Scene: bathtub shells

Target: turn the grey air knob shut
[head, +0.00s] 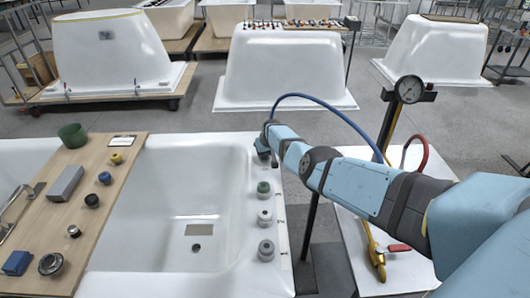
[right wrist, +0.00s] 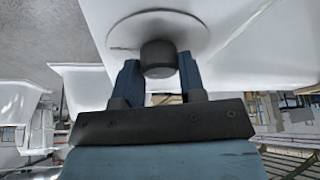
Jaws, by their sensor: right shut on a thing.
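My right gripper (head: 264,150) reaches down to the far right corner of the white tub's rim in the head view. In the right wrist view its two blue fingers stand on either side of a short dark grey knob (right wrist: 158,57), shut on it. The knob sits on a round pale plate (right wrist: 160,33) against the white tub. In the head view the gripper mostly hides this knob. I cannot tell how far it is turned. My left gripper is not in view.
A wooden board (head: 105,200) with loose parts lies across the tub.

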